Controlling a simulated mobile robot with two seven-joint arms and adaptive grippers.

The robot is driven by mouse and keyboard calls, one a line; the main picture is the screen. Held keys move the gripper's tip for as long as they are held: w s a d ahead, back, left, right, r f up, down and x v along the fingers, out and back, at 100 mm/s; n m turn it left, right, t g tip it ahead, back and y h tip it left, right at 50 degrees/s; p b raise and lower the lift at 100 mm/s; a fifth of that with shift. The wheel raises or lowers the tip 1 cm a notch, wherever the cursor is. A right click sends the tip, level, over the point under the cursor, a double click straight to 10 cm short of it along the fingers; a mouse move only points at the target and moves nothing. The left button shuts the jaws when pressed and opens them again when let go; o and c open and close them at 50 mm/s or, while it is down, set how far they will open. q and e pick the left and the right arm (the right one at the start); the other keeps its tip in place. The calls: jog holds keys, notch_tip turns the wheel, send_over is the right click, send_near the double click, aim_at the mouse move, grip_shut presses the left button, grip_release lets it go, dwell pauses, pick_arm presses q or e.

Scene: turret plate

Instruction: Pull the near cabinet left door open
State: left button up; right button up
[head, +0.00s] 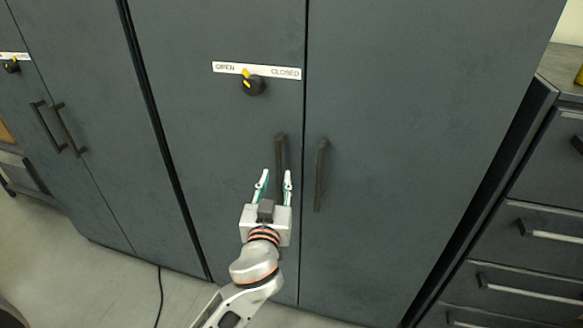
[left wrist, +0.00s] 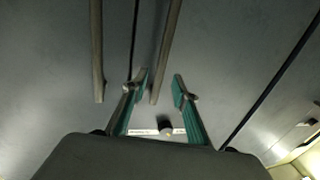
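The near cabinet's left door (head: 215,130) is a dark grey panel, closed against the right door (head: 400,130). Its handle (head: 280,152) is a dark vertical bar beside the seam; my gripper hides its lower part. My left gripper (head: 275,180) is open in front of this handle. In the left wrist view the left door's handle (left wrist: 168,45) shows between the two green-padded fingertips, nearer one of them. I cannot tell whether they touch it. The right door's handle (head: 320,175) is outside the fingers. My right gripper is not in view.
A black knob (head: 253,85) with a yellow pointer sits on the left door under an OPEN/CLOSED label (head: 225,67); the pointer leans towards OPEN. Another cabinet (head: 80,110) stands at left, a drawer unit (head: 530,245) at right. Clear floor (head: 120,275) shows at lower left, with a black cable.

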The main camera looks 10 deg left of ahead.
aim_at(278, 167)
pick_arm(q)
jog(key=w, duration=0.3)
jog(key=w+a, duration=0.1)
jog(key=w, duration=0.2)
jog(key=shift+w+a, duration=0.1)
jog(key=shift+w, duration=0.1)
grip_shut()
